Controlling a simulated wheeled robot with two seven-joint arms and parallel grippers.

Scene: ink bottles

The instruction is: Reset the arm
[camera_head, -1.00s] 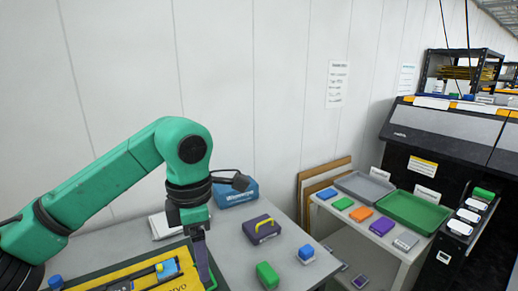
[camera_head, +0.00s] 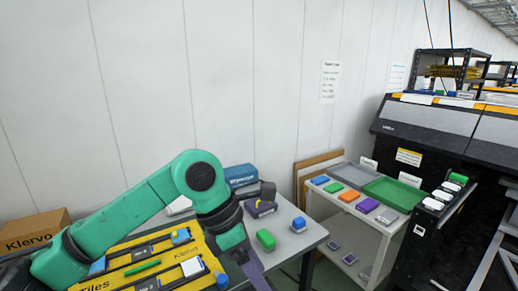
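My green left arm comes in from the left and bends down over the grey table (camera_head: 290,246). The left gripper (camera_head: 258,277) points down near the bottom edge, at the right side of the yellow tray (camera_head: 120,255). Only a purplish finger part shows, so its opening cannot be told. Nothing is seen held in it. A green bottle (camera_head: 265,240) and a blue-and-white bottle (camera_head: 299,225) stand on the table to its right, apart from it. My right gripper is not in view.
A purple case (camera_head: 262,208) and a blue box (camera_head: 240,176) stand behind the arm. A cardboard box (camera_head: 35,229) is at left. A white cart with a green tray (camera_head: 394,194) and several coloured bottles stands right, beside a black printer (camera_head: 430,150).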

